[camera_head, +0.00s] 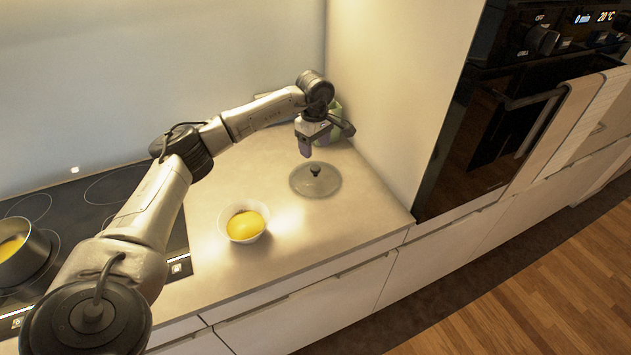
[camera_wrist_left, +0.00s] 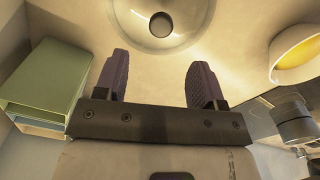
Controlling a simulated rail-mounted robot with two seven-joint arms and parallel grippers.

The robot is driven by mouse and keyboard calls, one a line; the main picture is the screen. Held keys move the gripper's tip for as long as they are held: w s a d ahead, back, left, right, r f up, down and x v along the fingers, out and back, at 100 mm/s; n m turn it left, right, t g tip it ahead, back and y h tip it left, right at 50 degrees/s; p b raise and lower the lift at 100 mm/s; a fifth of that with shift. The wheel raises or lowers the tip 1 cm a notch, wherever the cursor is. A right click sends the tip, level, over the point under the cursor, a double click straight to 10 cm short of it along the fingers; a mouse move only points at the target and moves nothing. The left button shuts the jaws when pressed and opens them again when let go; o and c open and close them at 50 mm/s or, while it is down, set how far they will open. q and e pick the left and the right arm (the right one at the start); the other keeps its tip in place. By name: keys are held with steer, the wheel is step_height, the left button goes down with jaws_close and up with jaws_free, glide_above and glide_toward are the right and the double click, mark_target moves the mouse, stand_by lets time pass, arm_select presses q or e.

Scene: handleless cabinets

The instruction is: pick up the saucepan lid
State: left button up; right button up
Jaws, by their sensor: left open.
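The saucepan lid (camera_head: 316,180) is a round glass disc with a dark knob, lying on the counter near the corner by the tall oven cabinet. It also shows at the top of the left wrist view (camera_wrist_left: 162,24), partly cut off by the frame edge. My left gripper (camera_head: 305,150) points down just above and behind the lid. Its two purple-grey fingers are apart and empty in the left wrist view (camera_wrist_left: 158,80), with the knob ahead of the gap between them. My right gripper is not in view.
A white bowl with yellow content (camera_head: 243,222) stands left of the lid. A saucepan (camera_head: 22,255) sits on the black hob (camera_head: 100,190). A green box-like object (camera_wrist_left: 45,80) stands beside the gripper. The oven cabinet (camera_head: 400,90) bounds the counter at right.

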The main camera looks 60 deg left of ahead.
mark_target(315, 167)
arm_select(q)
steer(key=shift+f, duration=1.95)
steer(key=shift+d+f+b, duration=0.2)
steer(key=shift+f+b, duration=0.65)
steer(key=shift+f, duration=1.8)
steer(key=shift+r, duration=0.1)
steer(key=c, duration=1.1)
